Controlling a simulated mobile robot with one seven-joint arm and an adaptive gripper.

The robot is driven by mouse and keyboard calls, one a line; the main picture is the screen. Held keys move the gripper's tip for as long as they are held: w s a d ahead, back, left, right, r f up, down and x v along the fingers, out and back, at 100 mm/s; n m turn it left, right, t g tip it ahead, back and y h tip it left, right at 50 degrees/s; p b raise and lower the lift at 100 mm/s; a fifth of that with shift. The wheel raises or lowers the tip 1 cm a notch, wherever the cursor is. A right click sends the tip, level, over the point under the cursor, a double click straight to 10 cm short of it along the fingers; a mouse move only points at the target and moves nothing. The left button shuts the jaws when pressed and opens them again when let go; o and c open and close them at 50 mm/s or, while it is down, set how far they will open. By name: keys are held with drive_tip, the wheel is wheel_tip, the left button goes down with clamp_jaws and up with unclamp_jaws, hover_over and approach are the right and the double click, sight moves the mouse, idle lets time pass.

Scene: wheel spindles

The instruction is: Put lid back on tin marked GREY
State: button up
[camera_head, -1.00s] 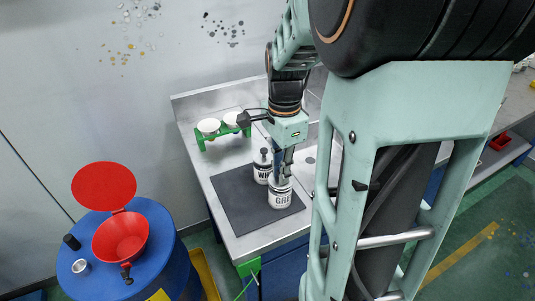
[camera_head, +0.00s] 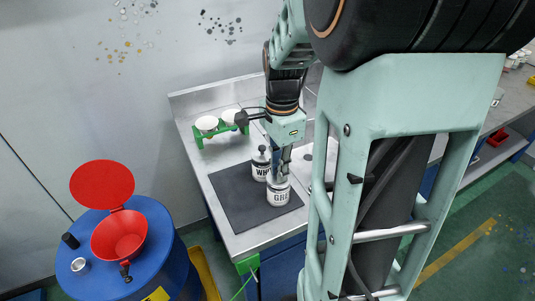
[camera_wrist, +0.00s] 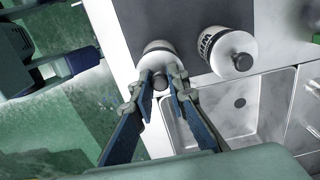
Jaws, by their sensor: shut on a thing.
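The tin marked GREY (camera_head: 278,197), white with black letters, stands upright on the dark mat near the bench's front edge. My gripper (camera_head: 281,177) points down over it, its fingers shut on the knob of a pale round lid. In the wrist view the lid (camera_wrist: 152,58) lies over the top of the tin (camera_wrist: 157,46), between my fingertips (camera_wrist: 160,76). I cannot tell whether it sits fully flush. A second white tin (camera_head: 260,171), its label starting WH, stands just behind with its dark-knobbed lid on; it also shows in the wrist view (camera_wrist: 228,48).
The dark mat (camera_head: 236,198) has free room left of the tins. A green rack with white cups (camera_head: 214,128) stands at the back. A sink (camera_wrist: 235,112) lies beside the mat. A blue drum (camera_head: 160,250) with a red funnel stands left of the bench.

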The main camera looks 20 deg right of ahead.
drive_tip(key=o, duration=0.9)
drive_tip(key=o, duration=0.5)
drive_tip(key=shift+r, duration=0.1)
drive_tip(key=shift+r+p, duration=2.95)
drive_tip(key=shift+r, duration=0.55)
